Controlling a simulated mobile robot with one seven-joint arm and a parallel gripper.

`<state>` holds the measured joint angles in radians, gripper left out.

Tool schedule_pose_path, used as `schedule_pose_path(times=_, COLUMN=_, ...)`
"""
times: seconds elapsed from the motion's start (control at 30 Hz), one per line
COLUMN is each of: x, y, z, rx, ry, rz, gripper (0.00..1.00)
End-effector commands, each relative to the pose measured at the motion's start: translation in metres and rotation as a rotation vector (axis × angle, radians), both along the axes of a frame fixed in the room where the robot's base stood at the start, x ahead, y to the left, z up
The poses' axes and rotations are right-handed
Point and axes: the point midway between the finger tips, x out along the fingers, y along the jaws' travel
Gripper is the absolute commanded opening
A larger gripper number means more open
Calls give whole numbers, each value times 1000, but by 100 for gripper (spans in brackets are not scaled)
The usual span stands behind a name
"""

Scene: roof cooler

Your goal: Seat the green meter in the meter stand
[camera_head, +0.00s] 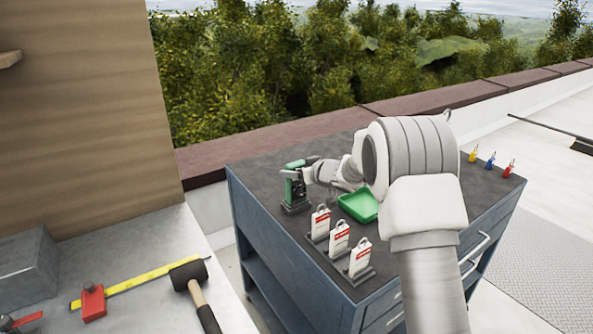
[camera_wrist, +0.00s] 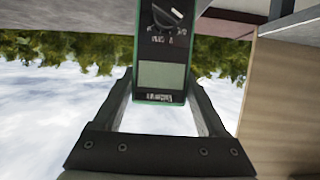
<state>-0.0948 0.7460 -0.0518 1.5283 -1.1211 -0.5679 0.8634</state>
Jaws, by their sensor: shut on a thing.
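The green meter (camera_head: 297,183) is upright at the back left of the blue cabinet's dark top, in or just above the dark meter stand (camera_head: 296,207). I cannot tell whether it is fully down in the stand. My gripper (camera_head: 300,170) is shut on the meter near its upper part. In the wrist view the meter (camera_wrist: 163,60) shows its grey screen and dial, with its green edge between the fingers of my gripper (camera_wrist: 163,100). The meter's lower end and the stand are out of the wrist view.
A green tray (camera_head: 344,208) lies right of the stand. Several white tags on dark stands (camera_head: 340,240) line the cabinet's front left. Small yellow, blue and red items (camera_head: 490,160) stand at the right. A mallet (camera_head: 190,277) and a yellow level (camera_head: 150,276) lie on the left bench.

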Motion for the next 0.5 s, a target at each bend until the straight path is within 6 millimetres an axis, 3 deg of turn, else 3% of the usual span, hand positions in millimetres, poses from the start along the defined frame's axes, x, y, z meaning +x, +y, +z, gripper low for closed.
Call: schedule_pose_path(times=0.5, x=0, y=0, z=-3, rx=1, ry=-1, rz=1, gripper=0)
